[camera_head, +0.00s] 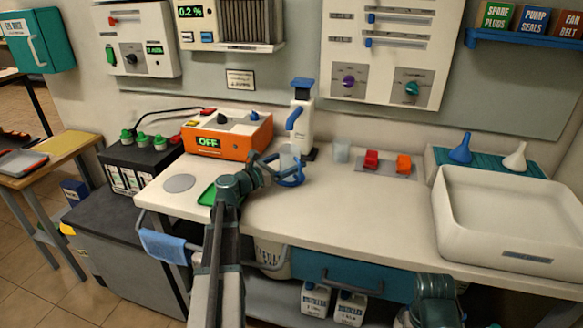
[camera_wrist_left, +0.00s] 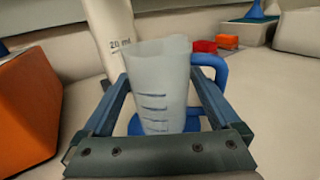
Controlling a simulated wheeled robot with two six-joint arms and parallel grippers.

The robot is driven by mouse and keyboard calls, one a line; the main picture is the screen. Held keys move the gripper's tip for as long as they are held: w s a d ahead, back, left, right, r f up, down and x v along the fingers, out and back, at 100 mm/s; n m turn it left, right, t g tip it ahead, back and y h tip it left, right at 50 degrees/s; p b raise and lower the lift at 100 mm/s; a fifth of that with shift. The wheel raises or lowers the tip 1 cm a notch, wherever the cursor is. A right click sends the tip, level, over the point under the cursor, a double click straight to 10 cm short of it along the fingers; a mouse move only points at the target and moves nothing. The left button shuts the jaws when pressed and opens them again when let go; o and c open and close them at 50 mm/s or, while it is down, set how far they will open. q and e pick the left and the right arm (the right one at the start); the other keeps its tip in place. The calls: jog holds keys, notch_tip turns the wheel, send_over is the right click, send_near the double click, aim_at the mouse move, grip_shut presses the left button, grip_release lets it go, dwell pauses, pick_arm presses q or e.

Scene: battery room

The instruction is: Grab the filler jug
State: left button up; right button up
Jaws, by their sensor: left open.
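The filler jug (camera_head: 289,157) is a translucent beaker-like cup with a blue handle and blue base, standing upright on the pale worktop. In the left wrist view the jug (camera_wrist_left: 155,85) fills the middle, with dark level marks on its front and its blue handle to the right. My left gripper (camera_head: 284,170) is open around the jug. In the left wrist view its two fingers (camera_wrist_left: 158,78) reach along either side of the cup. Whether they touch it I cannot tell. Part of my right arm shows at the lower right; its fingertips do not show.
An orange box reading OFF (camera_head: 229,133) stands left of the jug. A white dispenser with a blue top (camera_head: 303,118) stands close behind it. The front middle worktop is clear.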

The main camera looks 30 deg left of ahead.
pick_arm(q)
jog(key=shift+c, duration=0.3)
jog(key=c, duration=1.3)
jog(key=shift+r, duration=0.25)
pick_arm(e)
jog(key=shift+r, duration=0.25)
